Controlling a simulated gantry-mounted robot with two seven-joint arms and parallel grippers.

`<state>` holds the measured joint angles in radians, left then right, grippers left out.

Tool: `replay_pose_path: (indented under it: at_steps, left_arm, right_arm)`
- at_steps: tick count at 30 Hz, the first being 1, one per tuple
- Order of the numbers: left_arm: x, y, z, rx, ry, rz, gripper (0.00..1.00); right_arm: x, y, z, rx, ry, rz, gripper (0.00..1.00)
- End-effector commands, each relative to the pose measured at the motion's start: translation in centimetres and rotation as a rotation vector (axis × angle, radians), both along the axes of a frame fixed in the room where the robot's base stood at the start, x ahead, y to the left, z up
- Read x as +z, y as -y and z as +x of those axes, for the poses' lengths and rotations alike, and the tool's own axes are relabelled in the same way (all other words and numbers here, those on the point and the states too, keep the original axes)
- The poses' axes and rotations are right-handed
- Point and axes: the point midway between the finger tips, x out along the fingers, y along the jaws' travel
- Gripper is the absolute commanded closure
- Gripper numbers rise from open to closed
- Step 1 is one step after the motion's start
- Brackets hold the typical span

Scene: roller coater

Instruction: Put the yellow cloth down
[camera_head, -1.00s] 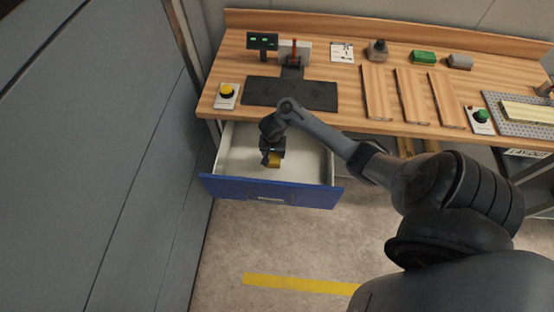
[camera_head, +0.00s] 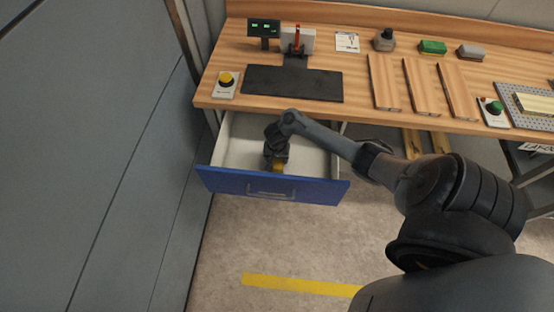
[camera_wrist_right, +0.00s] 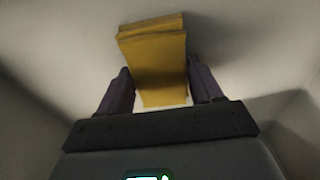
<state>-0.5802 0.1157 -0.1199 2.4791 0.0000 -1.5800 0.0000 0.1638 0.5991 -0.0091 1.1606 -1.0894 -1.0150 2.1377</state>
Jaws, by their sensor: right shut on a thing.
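The yellow cloth (camera_wrist_right: 155,60) is folded and sits between the two fingers of my right gripper (camera_wrist_right: 163,90) in the right wrist view. In the head view a small part of the cloth (camera_head: 280,168) shows below my right gripper (camera_head: 277,160). The gripper is shut on the cloth inside the open drawer (camera_head: 270,185), which has a blue front and a pale interior. The gripper hides most of the cloth in the head view. Whether the cloth touches the drawer floor is hard to tell. My left gripper is not in view.
The wooden workbench (camera_head: 350,105) stands above the drawer. The drawer's right part is free. A grey wall (camera_head: 90,150) stands to the left.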

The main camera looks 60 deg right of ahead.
Motion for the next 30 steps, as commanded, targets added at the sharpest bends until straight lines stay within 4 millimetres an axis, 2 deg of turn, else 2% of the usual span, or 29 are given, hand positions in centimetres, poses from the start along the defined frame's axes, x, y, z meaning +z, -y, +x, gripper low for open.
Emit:
replay_pose_path:
  at_steps: [10, 11, 15, 16, 26, 30]
  left_arm:
    - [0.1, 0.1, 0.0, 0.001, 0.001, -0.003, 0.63]
    - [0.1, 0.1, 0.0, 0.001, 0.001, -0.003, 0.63]
    - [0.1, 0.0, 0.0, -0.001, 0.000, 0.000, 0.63]
    - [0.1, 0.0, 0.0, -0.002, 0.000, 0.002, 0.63]
    - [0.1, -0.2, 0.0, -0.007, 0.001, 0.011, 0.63]
    - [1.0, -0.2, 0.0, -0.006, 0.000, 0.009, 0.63]
  right_arm:
    - [-0.2, 0.0, 0.0, 0.001, 0.001, 0.000, 0.64]
    - [-0.2, 0.0, 0.0, 0.001, 0.001, 0.000, 0.33]
    - [-0.2, 0.0, 0.0, 0.001, 0.001, 0.000, 0.12]
    - [-0.2, 0.0, 0.0, 0.001, 0.001, 0.000, 0.10]
    - [0.0, 0.0, 0.1, 0.001, 0.001, 0.000, 0.10]
    - [1.4, -0.1, 0.0, 0.000, 0.001, 0.002, 0.10]
